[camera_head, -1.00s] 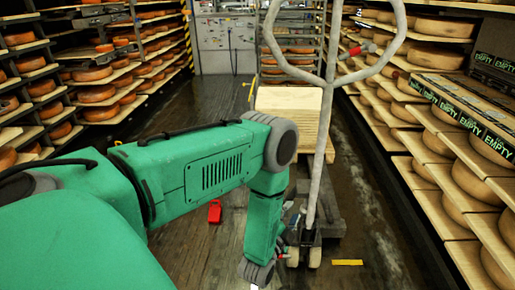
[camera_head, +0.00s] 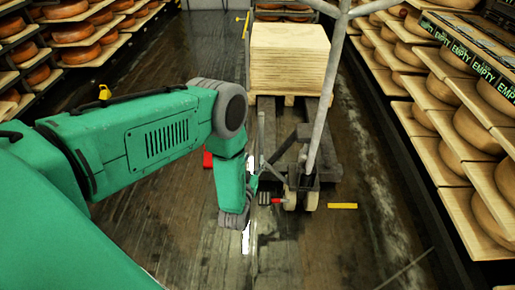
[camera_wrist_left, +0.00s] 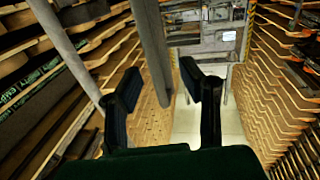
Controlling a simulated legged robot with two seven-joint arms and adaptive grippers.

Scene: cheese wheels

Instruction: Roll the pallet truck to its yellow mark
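The pallet truck (camera_head: 311,150) stands ahead in the aisle, its grey shaft rising out of the top of the head view. Its wheels (camera_head: 301,199) rest on the floor left of the yellow mark (camera_head: 343,206), apart from it. My left arm reaches down left of the truck; its fingers are not clear in the head view. In the left wrist view my left gripper (camera_wrist_left: 160,84) is open, two dark fingers apart. A grey post (camera_wrist_left: 151,45) shows in the gap between them; I cannot tell if it touches. My right gripper is out of view.
A pale stack of boards (camera_head: 290,58) sits on the truck's forks. Cheese shelves line the left (camera_head: 75,35) and right (camera_head: 465,130) sides. The plank floor left of the truck is mostly clear.

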